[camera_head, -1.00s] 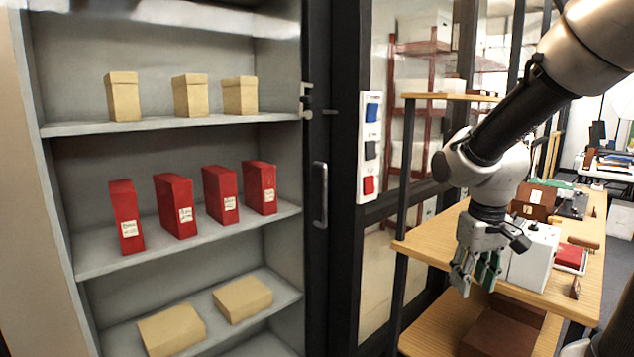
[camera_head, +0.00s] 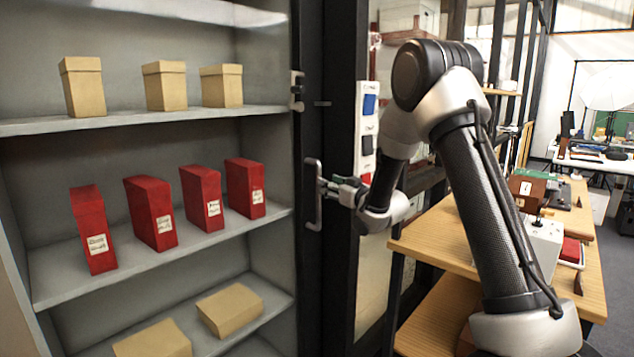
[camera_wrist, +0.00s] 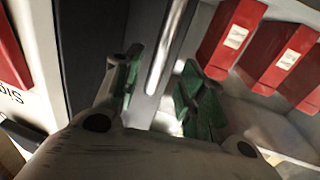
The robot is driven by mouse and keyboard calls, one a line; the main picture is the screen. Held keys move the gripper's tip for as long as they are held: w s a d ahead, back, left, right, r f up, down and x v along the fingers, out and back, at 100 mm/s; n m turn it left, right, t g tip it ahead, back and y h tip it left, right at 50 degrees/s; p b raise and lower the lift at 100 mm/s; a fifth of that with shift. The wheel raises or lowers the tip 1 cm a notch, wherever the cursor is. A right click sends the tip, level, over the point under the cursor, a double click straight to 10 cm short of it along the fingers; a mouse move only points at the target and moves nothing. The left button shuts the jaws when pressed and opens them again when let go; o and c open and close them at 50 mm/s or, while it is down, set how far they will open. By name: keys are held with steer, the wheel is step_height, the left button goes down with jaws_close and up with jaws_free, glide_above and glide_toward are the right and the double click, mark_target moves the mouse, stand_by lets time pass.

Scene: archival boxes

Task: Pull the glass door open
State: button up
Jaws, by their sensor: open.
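The glass door's black frame (camera_head: 310,262) runs upright at the cabinet's right side, and the shelves show clearly through or beside it. Its metal handle (camera_head: 314,194) is a vertical bar on that frame. My gripper (camera_head: 333,187) is at the handle's right side in the head view. In the wrist view, the handle bar (camera_wrist: 167,50) stands between the two green-padded fingers of my gripper (camera_wrist: 160,92), which are apart. I cannot tell whether a finger touches the bar.
Several red boxes (camera_head: 150,212) stand on the middle shelf, with tan boxes (camera_head: 165,86) above and below. A panel with blue and dark switches (camera_head: 367,125) is just right of the handle. A wooden table (camera_head: 440,234) stands further right.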

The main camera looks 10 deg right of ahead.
steer(key=x, duration=0.6)
steer(key=shift+w, duration=0.4)
steer(key=shift+a, duration=0.15)
jaws_close()
